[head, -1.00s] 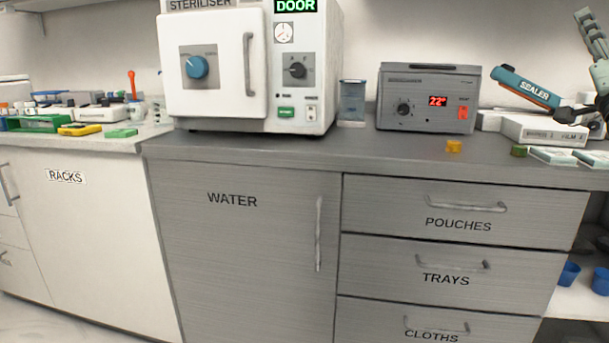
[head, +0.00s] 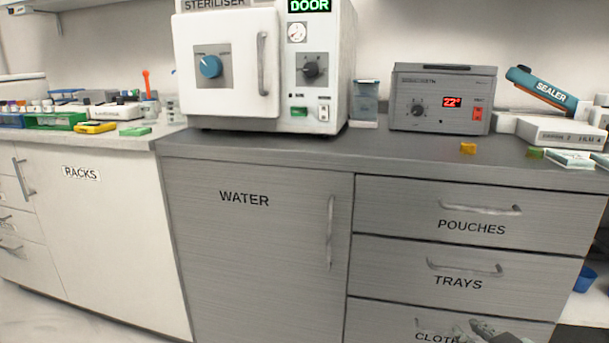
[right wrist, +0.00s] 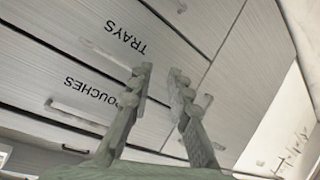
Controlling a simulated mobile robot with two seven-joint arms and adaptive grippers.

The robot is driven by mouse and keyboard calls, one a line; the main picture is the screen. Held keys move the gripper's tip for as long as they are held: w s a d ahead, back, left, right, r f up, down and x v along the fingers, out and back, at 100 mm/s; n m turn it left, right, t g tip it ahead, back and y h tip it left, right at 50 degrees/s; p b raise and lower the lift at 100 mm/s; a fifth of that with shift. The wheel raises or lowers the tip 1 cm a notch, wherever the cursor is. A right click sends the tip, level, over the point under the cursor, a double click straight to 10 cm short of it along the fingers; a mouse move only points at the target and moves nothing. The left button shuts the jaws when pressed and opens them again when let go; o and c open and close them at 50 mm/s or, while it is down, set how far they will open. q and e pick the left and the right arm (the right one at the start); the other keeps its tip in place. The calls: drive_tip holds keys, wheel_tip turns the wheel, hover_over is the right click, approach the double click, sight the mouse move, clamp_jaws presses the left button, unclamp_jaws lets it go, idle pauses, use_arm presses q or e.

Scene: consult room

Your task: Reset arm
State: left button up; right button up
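My right gripper (head: 487,330) shows at the bottom edge of the head view, in front of the CLOTHS drawer (head: 430,324); only its end is in frame. In the right wrist view my right gripper (right wrist: 161,82) has its two grey fingers apart with nothing between them. Beyond them are the POUCHES drawer (right wrist: 70,98) and the TRAYS drawer (right wrist: 105,30), seen upside down. All the drawers look shut. My left gripper is not in view.
The counter holds a white steriliser (head: 325,70), a grey box with a red 22° display (head: 443,85), a blue sealer (head: 540,86) and a small yellow block (head: 468,148). Blue cups (head: 585,279) stand on a low shelf at the right. A WATER cupboard (head: 255,260) is shut.

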drive_tip(key=s+a+f+n+g, duration=0.35)
drive_tip(key=s+f, duration=0.45)
drive_tip(key=s, duration=0.5)
drive_tip(key=a+m+y, duration=0.1)
drive_tip(key=a+m, duration=0.4)
drive_tip(key=a, duration=0.1)
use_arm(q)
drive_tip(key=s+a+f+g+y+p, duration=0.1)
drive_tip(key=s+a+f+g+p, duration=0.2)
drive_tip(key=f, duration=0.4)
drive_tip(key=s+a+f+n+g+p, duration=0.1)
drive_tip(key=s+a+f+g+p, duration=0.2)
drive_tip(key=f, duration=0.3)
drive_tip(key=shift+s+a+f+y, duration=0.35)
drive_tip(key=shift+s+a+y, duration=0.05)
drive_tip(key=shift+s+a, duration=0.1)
use_arm(e)
drive_tip(key=s+d+f+g, duration=0.3)
drive_tip(key=f, duration=0.4)
drive_tip(key=s+d+f+g+h, duration=0.1)
drive_tip(key=s+d+f+g, duration=0.2)
drive_tip(key=f, duration=0.4)
drive_tip(key=shift+s+d+h, duration=0.15)
drive_tip(key=shift+d+h, duration=0.15)
drive_tip(key=shift+d, duration=0.25)
drive_tip(key=shift+m, duration=0.25)
